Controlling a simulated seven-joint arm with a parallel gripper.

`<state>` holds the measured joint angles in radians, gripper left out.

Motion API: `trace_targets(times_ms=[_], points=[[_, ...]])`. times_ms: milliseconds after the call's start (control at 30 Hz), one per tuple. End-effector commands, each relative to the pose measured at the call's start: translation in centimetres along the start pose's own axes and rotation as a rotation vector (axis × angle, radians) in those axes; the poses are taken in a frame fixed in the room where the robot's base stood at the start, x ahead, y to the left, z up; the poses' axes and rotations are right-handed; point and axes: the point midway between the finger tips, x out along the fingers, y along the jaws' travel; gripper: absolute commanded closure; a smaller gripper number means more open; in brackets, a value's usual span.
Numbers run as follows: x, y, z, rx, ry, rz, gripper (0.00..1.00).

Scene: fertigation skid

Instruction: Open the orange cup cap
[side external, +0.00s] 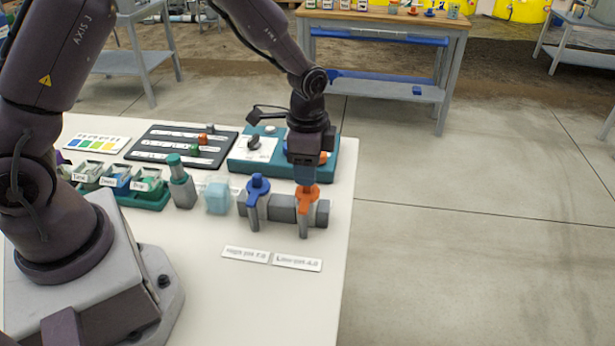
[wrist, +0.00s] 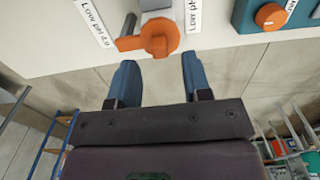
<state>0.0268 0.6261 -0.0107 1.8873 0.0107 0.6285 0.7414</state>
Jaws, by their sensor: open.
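The orange cup cap (side external: 306,194) sits on a grey upright cup at the right end of a grey block, near the table's right edge. In the wrist view the orange cap (wrist: 158,38) shows from above, round with a lever pointing left. My gripper (wrist: 155,75) is open, its two blue fingers apart and empty, with the cap just beyond and between the fingertip lines. In the side view my gripper (side external: 306,168) is right above the cap, pointing down; whether it touches cannot be told.
A blue-capped cup (side external: 257,188) stands just left. Behind is a teal box (side external: 240,161) with knobs; an orange knob (wrist: 271,16) shows in the wrist view. A light blue cube (side external: 217,197) and a grey-green bottle (side external: 181,185) stand further left. Label plates (side external: 297,262) lie in front.

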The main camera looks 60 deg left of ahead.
Motion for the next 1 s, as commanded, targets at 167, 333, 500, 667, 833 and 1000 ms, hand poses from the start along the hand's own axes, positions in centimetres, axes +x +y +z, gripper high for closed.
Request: trace_targets(times_ms=[167, 333, 500, 667, 833, 1000], points=[[2.3, 0.0, 0.0, 0.000, -0.002, 0.002, 0.55], [3.0, 0.0, 0.0, 0.000, 0.000, 0.000, 0.55], [3.1, 0.0, 0.0, 0.000, 0.001, -0.001, 0.55], [3.0, 0.0, 0.0, 0.000, 0.001, 0.000, 0.76], [3.0, 0.0, 0.0, 0.000, 0.000, 0.000, 1.00], [3.0, 0.0, 0.0, 0.004, 0.000, 0.000, 1.00]])
